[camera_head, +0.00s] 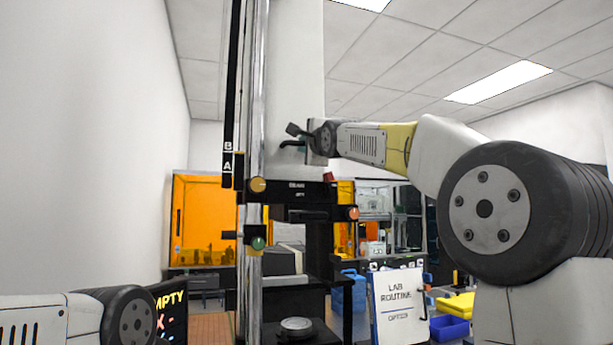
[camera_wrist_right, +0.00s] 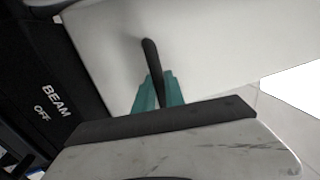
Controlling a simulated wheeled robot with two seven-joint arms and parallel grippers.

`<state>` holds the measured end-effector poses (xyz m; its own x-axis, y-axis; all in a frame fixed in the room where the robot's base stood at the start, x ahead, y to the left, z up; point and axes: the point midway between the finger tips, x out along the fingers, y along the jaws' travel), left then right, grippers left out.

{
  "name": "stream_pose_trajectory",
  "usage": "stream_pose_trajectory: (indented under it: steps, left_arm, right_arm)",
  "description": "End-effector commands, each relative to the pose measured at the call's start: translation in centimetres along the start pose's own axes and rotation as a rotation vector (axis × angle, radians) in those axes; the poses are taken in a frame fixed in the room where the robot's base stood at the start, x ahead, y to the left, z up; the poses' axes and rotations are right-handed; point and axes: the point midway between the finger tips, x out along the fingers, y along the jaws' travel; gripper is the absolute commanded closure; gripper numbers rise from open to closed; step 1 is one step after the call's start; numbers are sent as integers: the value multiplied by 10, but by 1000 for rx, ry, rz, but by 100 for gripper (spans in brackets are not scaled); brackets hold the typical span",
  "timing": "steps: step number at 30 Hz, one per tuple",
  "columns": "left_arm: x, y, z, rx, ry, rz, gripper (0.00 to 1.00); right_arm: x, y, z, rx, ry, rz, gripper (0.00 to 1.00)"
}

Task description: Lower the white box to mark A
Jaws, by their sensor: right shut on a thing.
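The white box (camera_head: 295,70) is tall and stands upright against the metal rail (camera_head: 257,100) in the head view. Its lower end is just above the black BEAM block (camera_head: 297,190). Mark A (camera_head: 227,167) is on a black strip left of the rail, under mark B (camera_head: 227,147). In the picture the box's lower end is near A's height; exact alignment cannot be told. My right gripper (camera_head: 294,139) is shut on the box's teal handle (camera_wrist_right: 167,92), partly hidden by a dark finger. White box surface (camera_wrist_right: 200,50) fills much of the right wrist view. My left gripper is out of view.
Below the BEAM block, a round pale disc (camera_head: 296,324) sits on the stand's dark base. Coloured knobs (camera_head: 258,185) stick out beside the rail. A LAB ROUTINE board (camera_head: 398,305), blue crate (camera_head: 349,292) and blue bin (camera_head: 449,327) are at the right.

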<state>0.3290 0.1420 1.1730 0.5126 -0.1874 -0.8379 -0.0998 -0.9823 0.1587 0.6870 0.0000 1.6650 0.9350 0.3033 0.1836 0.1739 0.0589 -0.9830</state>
Motion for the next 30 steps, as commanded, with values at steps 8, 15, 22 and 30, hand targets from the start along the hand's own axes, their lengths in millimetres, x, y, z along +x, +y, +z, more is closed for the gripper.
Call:
stream_pose_trajectory:
  steps: [8, 15, 22, 30]
  left_arm:
    - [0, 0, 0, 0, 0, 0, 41]
    - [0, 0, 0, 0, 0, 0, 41]
    - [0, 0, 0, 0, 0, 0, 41]
    - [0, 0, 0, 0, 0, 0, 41]
  right_arm:
    - [-2, 13, 2, -1, -2, 6, 100]
    - [-4, 26, 2, 0, -2, 7, 100]
    - [-6, 38, 3, -1, -5, 7, 100]
    - [-6, 39, 2, -1, -3, 5, 100]
